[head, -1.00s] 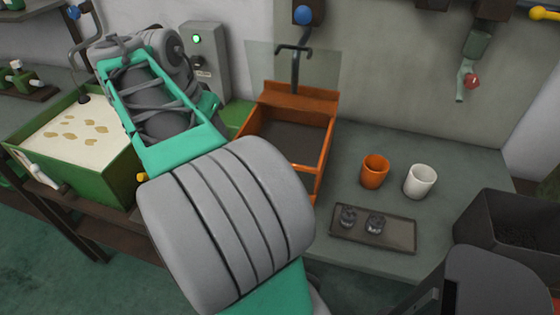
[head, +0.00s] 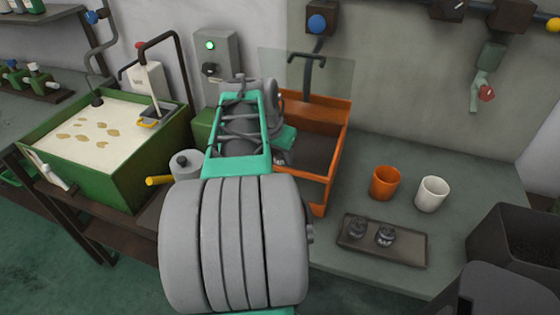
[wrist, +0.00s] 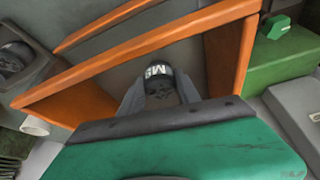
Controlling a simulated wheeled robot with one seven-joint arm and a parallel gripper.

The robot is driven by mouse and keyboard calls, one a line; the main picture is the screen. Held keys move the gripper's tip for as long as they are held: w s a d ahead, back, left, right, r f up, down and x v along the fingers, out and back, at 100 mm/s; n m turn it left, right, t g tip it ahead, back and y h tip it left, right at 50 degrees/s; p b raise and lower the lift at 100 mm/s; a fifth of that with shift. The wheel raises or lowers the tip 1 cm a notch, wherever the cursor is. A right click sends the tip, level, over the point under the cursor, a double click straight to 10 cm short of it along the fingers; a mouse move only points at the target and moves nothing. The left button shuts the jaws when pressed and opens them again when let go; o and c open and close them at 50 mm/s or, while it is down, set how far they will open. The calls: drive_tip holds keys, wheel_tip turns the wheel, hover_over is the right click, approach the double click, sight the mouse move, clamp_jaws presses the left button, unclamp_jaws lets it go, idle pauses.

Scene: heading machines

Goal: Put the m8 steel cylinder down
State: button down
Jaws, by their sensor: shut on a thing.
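I cannot tell whether the cylinder touches that floor.
A green tank (head: 125,170) of pale liquid stands at the left. A grey box with a green light (head: 217,65) is at the back. To the right are an orange cup (head: 385,183), a white cup (head: 432,194), a flat tray (head: 410,249) with two dark pieces, and a dark bin (head: 515,235).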

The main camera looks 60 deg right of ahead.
sight(280, 162)
drive_tip(key=shift+f, duration=1.45)
drive_tip(key=c, duration=0.9)
unclamp_jaws()
drive_tip(key=shift+o, duration=0.2)
drive_tip(key=shift+r, duration=0.3)
drive_tip(key=v, duration=1.1)
drive_tip(key=shift+a+r, duration=0.2)
drive_tip(key=shift+r, duration=0.1)
